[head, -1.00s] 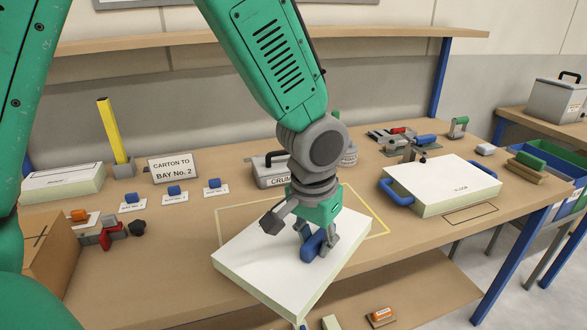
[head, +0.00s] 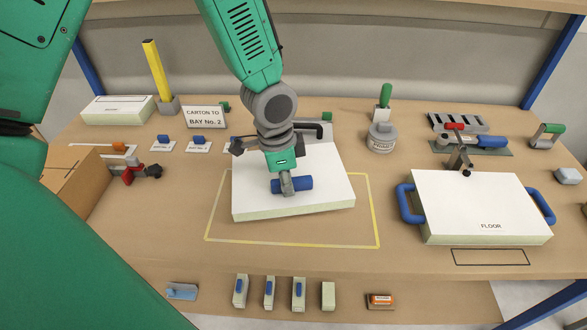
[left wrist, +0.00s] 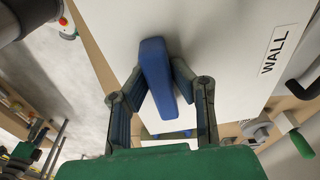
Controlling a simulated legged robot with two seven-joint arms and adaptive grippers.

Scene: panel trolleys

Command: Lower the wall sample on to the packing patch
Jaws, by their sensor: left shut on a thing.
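The wall sample (head: 325,190) is a white panel with pale green edges and a blue bar handle (head: 305,183). The word WALL shows on it in the left wrist view (left wrist: 225,60). My left gripper (head: 287,187) is shut on the handle, its fingers on both sides of the bar in the left wrist view (left wrist: 158,85). The packing patch (head: 300,230) is a yellow-outlined rectangle on the bench. The panel looks nearly level over its far part and covers the far line. I cannot tell whether it touches the bench. My right gripper is not in view.
The floor panel (head: 480,200) with blue side handles lies to the right. A carton (head: 80,180), a sign (head: 206,117) and a yellow upright (head: 152,70) stand left. A weight-like grey pot (head: 382,137) stands behind right. Bare bench lies between the patch and floor panel.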

